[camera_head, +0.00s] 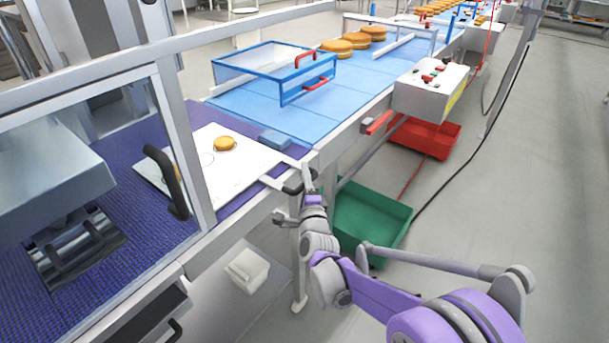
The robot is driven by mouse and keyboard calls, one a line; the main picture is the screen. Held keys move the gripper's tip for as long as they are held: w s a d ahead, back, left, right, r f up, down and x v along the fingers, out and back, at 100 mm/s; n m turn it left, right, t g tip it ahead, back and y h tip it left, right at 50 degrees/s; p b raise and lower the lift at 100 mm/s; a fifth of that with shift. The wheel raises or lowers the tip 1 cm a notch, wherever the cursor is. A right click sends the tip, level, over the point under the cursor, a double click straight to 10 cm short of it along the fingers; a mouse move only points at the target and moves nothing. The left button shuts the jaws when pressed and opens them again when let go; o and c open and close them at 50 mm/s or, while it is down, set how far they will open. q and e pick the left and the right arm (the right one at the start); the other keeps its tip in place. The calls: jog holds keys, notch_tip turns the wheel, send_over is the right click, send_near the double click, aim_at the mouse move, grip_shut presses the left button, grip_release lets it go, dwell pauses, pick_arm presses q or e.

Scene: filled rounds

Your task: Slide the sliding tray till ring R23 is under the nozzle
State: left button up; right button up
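The sliding tray (238,166) is a flat white plate on the purple mat, partly under the clear guard at left. Faint ring outlines show on it; their labels are too small to read, so I cannot tell which is R23. One golden round (224,143) lies on the tray, and another is partly hidden behind the guard's black handle. I cannot make out the nozzle. My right gripper (293,189) is at the tray's handle at its right end; whether its fingers are closed around it is too small to tell. My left gripper is out of view.
Behind the guard is a grey machine block (48,178). A blue conveyor (345,84) carries a blue-framed clear cover (258,74) and stacked rounds (360,40).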

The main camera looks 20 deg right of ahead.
grip_shut()
jog(key=shift+r, duration=0.1)
jog(key=shift+d+r, duration=0.1)
dwell(0.8)
